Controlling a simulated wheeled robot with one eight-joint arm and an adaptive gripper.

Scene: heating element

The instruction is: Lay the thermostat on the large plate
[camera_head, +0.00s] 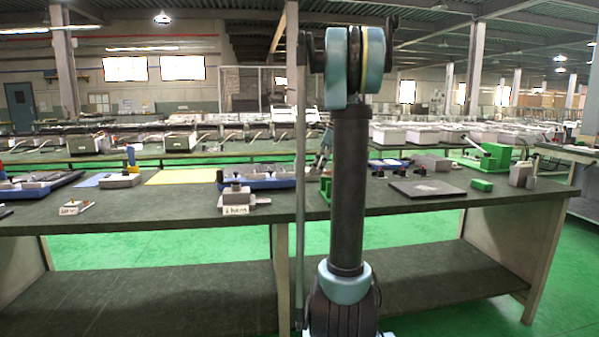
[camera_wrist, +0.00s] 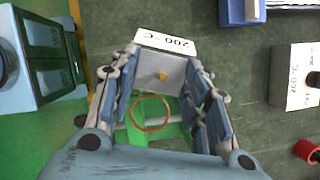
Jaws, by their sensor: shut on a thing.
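In the head view my arm hides the thermostat, and only a bit of my gripper (camera_head: 322,158) shows. The large plate appears to be the flat dark square plate (camera_head: 427,188) on the bench, right of my arm, with a small pale patch on it.
Another labelled grey block (camera_wrist: 293,75) and a red cylinder (camera_wrist: 307,151) lie right in the wrist view. Near the plate are a green block (camera_head: 482,185), a green press-like device (camera_head: 488,156) and a grey block (camera_head: 431,162). A blue tray (camera_head: 262,183) stands left of my arm.

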